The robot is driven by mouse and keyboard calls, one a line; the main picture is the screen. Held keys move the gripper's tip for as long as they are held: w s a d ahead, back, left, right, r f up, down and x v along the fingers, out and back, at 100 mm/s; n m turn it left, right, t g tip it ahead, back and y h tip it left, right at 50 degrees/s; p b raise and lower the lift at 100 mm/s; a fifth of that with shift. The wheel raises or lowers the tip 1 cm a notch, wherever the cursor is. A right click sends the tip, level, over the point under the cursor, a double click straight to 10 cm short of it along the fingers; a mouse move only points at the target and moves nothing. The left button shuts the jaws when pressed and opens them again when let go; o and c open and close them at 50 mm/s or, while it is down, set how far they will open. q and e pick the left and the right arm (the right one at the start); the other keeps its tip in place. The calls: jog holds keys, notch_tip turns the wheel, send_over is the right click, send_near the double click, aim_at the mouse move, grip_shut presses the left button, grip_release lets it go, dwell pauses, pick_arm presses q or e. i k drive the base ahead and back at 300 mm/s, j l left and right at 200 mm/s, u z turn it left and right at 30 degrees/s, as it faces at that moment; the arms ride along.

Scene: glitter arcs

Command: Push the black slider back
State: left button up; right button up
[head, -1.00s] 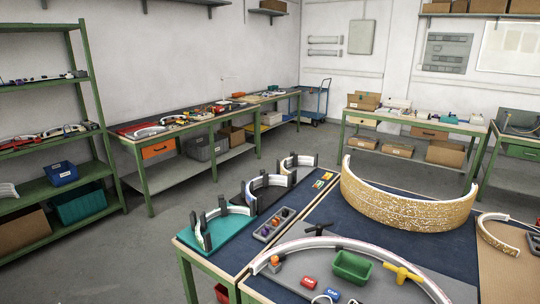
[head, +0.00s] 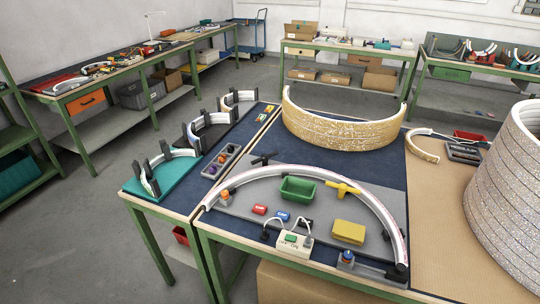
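Neither of my grippers shows in the head view. On the grey board (head: 232,232) of the front table lies a large white arc (head: 300,171). A small black winged piece (head: 264,158) sits at the arc's back left, and a yellow one (head: 343,189) is at its inner right side. A black block (head: 402,268) is at the arc's right end. I cannot tell which black part is the slider.
A green bin (head: 298,189), a yellow block (head: 348,232) and a white switch box (head: 294,243) lie inside the arc. A gold glitter arc (head: 340,125) stands behind. A tall glitter stack (head: 505,195) stands at right. Open floor (head: 85,235) is at left.

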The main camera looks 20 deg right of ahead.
aim_at(399, 274)
jog(key=j+z, duration=0.1)
jog(key=z, duration=1.65)
jog(key=k+l, duration=0.05)
